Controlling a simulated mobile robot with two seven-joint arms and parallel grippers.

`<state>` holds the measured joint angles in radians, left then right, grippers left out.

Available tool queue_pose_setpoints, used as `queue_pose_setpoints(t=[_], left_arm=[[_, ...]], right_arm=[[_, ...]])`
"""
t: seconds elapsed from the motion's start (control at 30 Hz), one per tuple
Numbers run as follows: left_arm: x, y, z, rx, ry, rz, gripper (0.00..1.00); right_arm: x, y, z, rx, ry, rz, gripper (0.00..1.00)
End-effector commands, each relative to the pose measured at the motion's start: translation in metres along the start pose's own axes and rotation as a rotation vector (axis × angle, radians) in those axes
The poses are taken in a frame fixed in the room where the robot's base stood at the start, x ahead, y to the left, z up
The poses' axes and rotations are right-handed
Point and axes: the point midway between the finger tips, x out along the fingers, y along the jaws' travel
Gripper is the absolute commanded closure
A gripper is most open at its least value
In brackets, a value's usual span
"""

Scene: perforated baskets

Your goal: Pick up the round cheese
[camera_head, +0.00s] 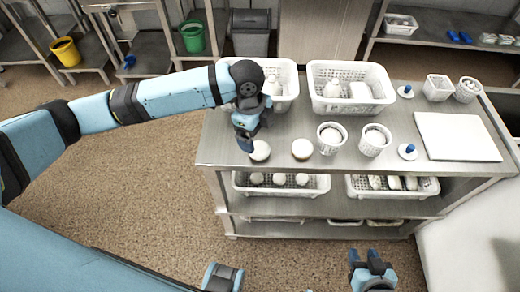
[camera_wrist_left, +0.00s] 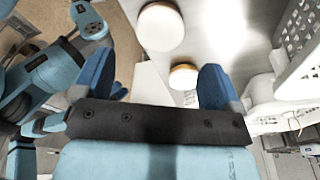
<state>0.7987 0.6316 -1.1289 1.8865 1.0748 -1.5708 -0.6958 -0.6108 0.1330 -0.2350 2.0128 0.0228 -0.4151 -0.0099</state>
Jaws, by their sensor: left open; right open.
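A round cheese (camera_head: 260,150) with a pale top and a tan side sits on the metal table near its left front edge. A second, similar round cheese (camera_head: 302,149) sits just to its right. My left gripper (camera_head: 248,141) is above the table's left front edge, close beside the left cheese, fingers pointing down. My right gripper (camera_head: 366,259) is open and empty, in front of the table and low in the head view.
White perforated baskets (camera_head: 312,98) stand at the table's back. Two small round baskets (camera_head: 366,149) stand right of the cheeses. A white board (camera_head: 455,157) and blue-handled white pieces (camera_head: 407,157) lie further right. Filled baskets (camera_head: 321,190) stand on the shelf below.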

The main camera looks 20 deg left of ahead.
Motion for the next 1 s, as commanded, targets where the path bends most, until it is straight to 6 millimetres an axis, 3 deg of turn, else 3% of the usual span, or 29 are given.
queue_pose_setpoints(t=[0.33,0.6,0.87,1.0], left_arm=[[0.026,0.000,0.001,-0.001,0.001,0.000,0.09],[0.065,0.000,0.005,0.000,0.001,-0.001,0.09],[0.068,0.000,0.005,0.000,0.001,-0.003,0.09],[0.068,0.000,0.005,0.000,0.001,-0.003,0.41]], right_arm=[[0.000,0.000,0.000,0.002,0.000,0.000,0.57],[0.001,0.000,0.000,0.002,0.001,0.001,0.57],[0.001,0.000,0.000,0.003,0.000,0.001,0.57],[0.001,0.000,0.000,0.003,0.000,0.001,0.57]])
